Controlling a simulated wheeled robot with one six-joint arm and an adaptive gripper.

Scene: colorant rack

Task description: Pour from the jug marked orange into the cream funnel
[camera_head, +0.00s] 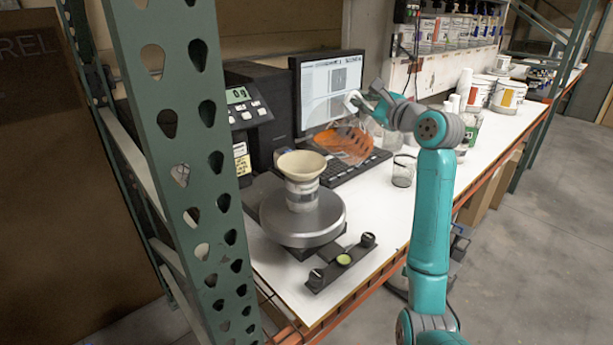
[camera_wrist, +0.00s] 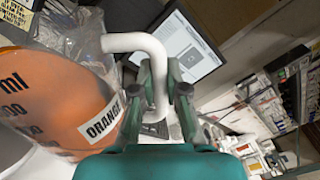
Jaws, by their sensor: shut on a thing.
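The clear jug marked orange (camera_head: 345,143) holds orange liquid and is in the air, tilted, to the right of and behind the cream funnel (camera_head: 301,164). In the wrist view the jug (camera_wrist: 50,95) fills the left side, with its ORANGE label (camera_wrist: 101,117) readable. My gripper (camera_head: 362,101) is shut on the jug's white handle, which passes between the fingers (camera_wrist: 160,92) in the wrist view. The funnel sits upright in a container on the round scale plate (camera_head: 325,222). I see no stream between jug and funnel. The jug's mouth is hard to make out.
The scale's display (camera_head: 238,95) reads 0 g. A clear beaker (camera_head: 403,171) stands at right. A green perforated post (camera_head: 190,130) rises at left. White tubs (camera_head: 508,97) stand farther back.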

